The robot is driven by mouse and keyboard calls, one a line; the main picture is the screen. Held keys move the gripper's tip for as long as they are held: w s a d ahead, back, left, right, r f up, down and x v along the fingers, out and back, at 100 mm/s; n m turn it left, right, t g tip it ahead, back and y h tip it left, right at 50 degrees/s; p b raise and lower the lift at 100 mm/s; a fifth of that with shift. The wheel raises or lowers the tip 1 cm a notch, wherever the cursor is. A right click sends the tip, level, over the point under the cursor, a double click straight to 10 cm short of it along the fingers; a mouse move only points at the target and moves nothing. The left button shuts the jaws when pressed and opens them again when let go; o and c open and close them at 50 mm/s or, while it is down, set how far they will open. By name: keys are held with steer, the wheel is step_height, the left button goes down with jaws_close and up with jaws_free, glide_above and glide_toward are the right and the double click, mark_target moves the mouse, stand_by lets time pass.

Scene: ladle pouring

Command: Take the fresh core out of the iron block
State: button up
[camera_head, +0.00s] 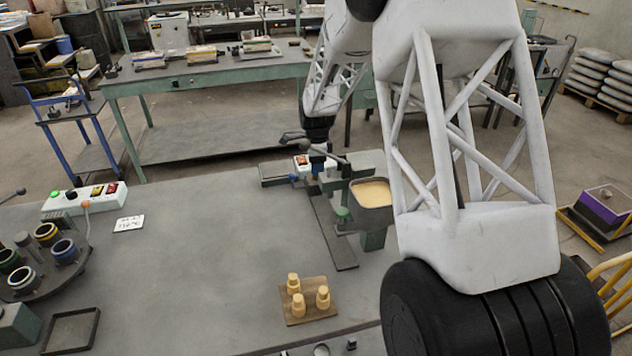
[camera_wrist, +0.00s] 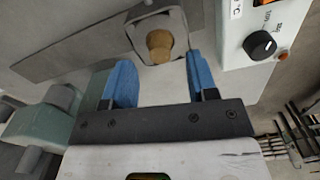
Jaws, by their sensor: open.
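In the wrist view a tan core (camera_wrist: 159,42) with a rounded knob end sits in a square opening of the grey iron block (camera_wrist: 177,17). My gripper (camera_wrist: 160,72) is open, with its two blue fingers on either side and nothing between the tips. In the picture the core lies just beyond the fingertips, roughly centred between them; I see no contact. In the head view my gripper (camera_head: 318,168) is low over the bench by the grey pouring fixture, and it and the arm largely hide the block and core there.
A square pan of tan material (camera_head: 372,193) stands right of my gripper. A white control box (camera_wrist: 262,35) with a dial is close by. At left is a rack of rings (camera_head: 45,258). The middle bench (camera_head: 190,240) is clear.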

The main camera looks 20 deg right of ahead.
steer(key=shift+f, duration=1.6)
steer(key=shift+c, duration=0.3)
jaws_close()
steer(key=shift+r, duration=0.2)
step_height(320, 180, up, 10)
steer(key=shift+f, duration=0.15)
